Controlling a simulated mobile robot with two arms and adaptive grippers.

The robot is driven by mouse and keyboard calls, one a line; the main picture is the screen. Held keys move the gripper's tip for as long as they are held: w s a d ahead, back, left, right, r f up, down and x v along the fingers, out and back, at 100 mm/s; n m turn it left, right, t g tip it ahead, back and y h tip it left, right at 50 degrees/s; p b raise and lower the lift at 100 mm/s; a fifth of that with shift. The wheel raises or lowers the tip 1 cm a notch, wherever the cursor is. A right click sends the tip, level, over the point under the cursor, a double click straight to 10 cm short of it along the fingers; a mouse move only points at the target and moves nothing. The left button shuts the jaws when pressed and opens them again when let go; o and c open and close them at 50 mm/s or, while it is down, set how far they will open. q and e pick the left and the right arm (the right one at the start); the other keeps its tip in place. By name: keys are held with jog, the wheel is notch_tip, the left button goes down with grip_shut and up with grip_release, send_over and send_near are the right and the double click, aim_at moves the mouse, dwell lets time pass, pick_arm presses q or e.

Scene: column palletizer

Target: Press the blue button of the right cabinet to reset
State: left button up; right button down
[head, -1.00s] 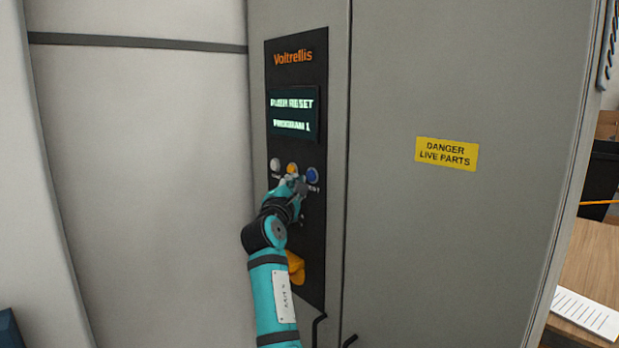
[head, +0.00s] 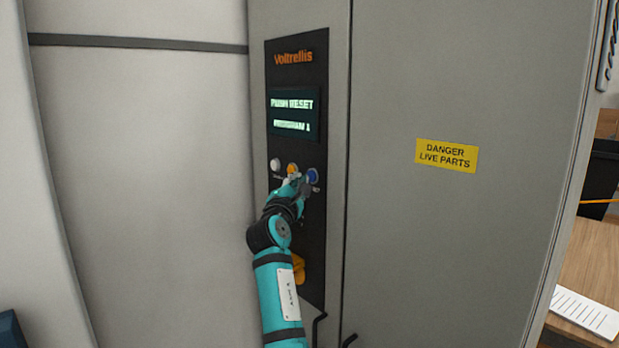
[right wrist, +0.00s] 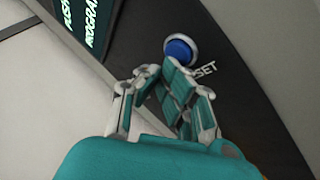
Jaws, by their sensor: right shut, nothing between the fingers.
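The blue button (head: 312,174) is the rightmost of the round buttons on the black control panel of the grey cabinet (head: 440,230). In the right wrist view the blue button (right wrist: 179,49) sits in a silver ring, with lettering ending in "SET" below it. My right gripper (head: 303,183) is shut and empty, its fingertips just below and left of the button. In the right wrist view the fingertips (right wrist: 160,70) lie close to the button's lower edge; I cannot tell if they touch it. My left gripper is out of view.
The panel display (head: 292,115) reads "PUSH RESET" and "PROGRAM 1". A white button (head: 275,165) and an orange button (head: 292,169) are left of the blue one. A yellow rotary handle (head: 299,267) sits lower on the panel, partly behind my arm. A yellow danger label (head: 446,155) is on the door.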

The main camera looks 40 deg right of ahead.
jog(key=shift+d, duration=0.4)
dwell(0.3)
jog(key=shift+a, duration=0.1)
jog(key=shift+s+a, duration=0.1)
jog(key=shift+a, duration=0.55)
jog(key=shift+a, duration=0.1)
jog(key=a, duration=0.4)
jog(key=shift+s+a, duration=0.15)
jog(key=shift+a, duration=0.25)
dwell(0.5)
